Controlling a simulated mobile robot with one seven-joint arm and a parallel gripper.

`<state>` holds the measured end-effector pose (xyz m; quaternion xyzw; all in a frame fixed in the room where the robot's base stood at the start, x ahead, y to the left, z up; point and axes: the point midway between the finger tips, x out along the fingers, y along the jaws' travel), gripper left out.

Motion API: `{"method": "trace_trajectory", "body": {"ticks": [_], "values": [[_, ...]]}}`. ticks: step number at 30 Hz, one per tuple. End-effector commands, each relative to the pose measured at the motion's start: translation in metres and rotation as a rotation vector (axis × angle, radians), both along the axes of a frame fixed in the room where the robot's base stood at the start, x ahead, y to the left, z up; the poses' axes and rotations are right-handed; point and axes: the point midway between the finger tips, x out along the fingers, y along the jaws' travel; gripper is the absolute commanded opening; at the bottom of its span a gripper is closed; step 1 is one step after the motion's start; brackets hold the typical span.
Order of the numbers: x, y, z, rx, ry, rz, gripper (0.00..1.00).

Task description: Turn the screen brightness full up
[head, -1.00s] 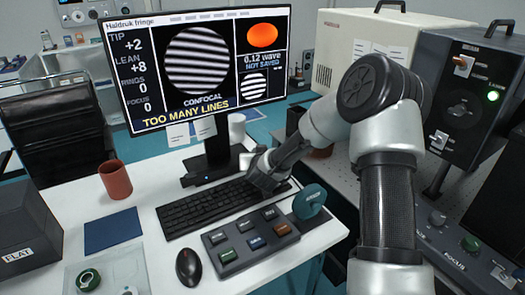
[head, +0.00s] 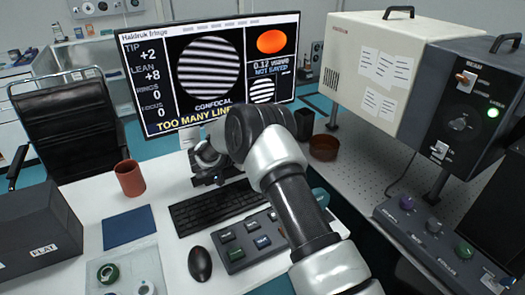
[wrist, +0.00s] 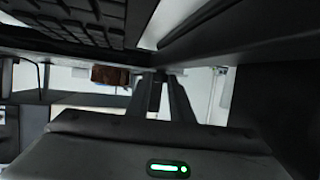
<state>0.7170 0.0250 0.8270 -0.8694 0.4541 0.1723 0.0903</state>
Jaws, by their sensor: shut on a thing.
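The screen (head: 208,65) stands at the back of the white desk. It is lit and shows a striped fringe disc, number readouts and "TOO MANY LINES", partly covered by my arm. Its dark foot (head: 228,179) shows just behind the keyboard, with a small blue spot on it. My gripper (head: 208,178) is low at the left of this foot, partly hidden by my wrist. In the wrist view my gripper (wrist: 156,77) has its fingers close together on a small dark part by a dark bar. Which control this is cannot be told.
The keyboard (head: 208,208) lies just in front of the foot, with a button box (head: 250,240) and a mouse (head: 200,264) nearer. A red-brown cup (head: 130,179) and a blue mat (head: 127,227) are to the left. The instrument bench (head: 370,165) is at the right.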

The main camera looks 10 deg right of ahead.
Motion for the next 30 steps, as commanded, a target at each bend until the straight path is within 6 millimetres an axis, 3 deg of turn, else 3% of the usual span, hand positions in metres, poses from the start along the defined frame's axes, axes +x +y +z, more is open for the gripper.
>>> {"method": "trace_trajectory", "body": {"ticks": [22, 23, 26, 30], "values": [[0.0025, 0.0002, -0.0016, 0.001, 0.001, -0.092, 0.0], [0.0026, 0.0001, -0.0016, 0.001, 0.001, -0.092, 0.22], [0.0025, 0.0002, -0.0015, 0.001, 0.001, -0.092, 0.38], [0.0024, 0.0005, -0.0011, 0.001, 0.001, -0.092, 0.39]]}}
